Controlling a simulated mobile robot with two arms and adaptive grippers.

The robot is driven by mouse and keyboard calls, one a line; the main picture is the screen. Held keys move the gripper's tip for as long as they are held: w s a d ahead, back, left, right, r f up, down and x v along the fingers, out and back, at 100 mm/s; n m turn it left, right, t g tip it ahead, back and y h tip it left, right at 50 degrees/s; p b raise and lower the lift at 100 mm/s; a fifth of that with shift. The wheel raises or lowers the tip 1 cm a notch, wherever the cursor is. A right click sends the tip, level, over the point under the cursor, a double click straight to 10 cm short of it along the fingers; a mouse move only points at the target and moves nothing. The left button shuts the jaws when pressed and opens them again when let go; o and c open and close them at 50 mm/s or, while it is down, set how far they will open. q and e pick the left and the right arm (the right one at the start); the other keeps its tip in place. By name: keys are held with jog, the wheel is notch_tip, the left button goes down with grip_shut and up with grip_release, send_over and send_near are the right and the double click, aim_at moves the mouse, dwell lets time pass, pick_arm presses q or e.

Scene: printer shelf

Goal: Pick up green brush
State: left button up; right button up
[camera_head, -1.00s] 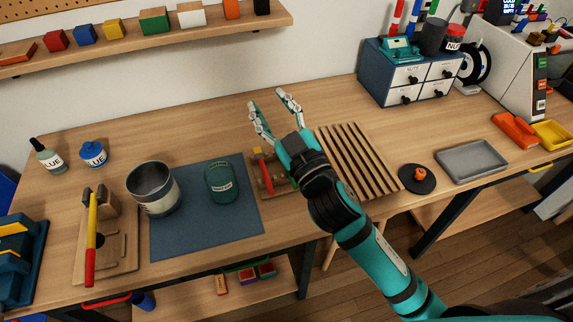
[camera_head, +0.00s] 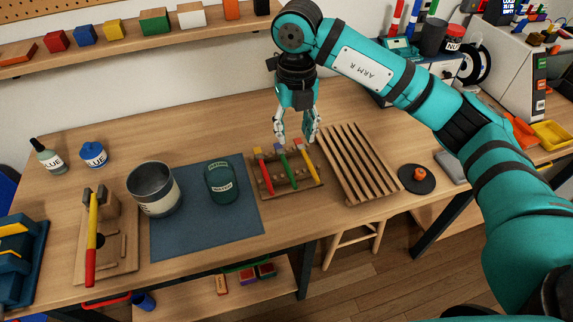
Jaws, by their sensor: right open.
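The green brush (camera_head: 288,169) lies in the middle of a small wooden rack (camera_head: 270,193) on the table. A red brush (camera_head: 264,172) lies to its left and a yellow brush (camera_head: 307,164) to its right. My right gripper (camera_head: 295,138) points down, open and empty, above the far end of the rack. Its fingertips appear apart from the brushes, one on each side of the green brush's far end in the picture. The exact height gap is hard to tell. My left gripper is not in view.
A slatted wooden rack (camera_head: 358,176) stands close on the right. To the left, a green jar (camera_head: 222,184) stands on a blue mat (camera_head: 192,236), beside a metal can (camera_head: 155,190). The table behind the brush rack is mostly clear.

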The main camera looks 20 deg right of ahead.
jog(key=p, duration=0.3)
send_over(294, 181)
notch_tip(294, 181, down, 11)
jog(key=shift+s+a+f, duration=0.1)
jog(key=shift+a+f, duration=0.05)
jog(key=shift+f, duration=0.05)
notch_tip(294, 181, down, 4)
jog(key=shift+f+p, duration=0.1)
jog(key=shift+p, duration=1.05)
jog(key=shift+f, duration=0.55)
grip_shut()
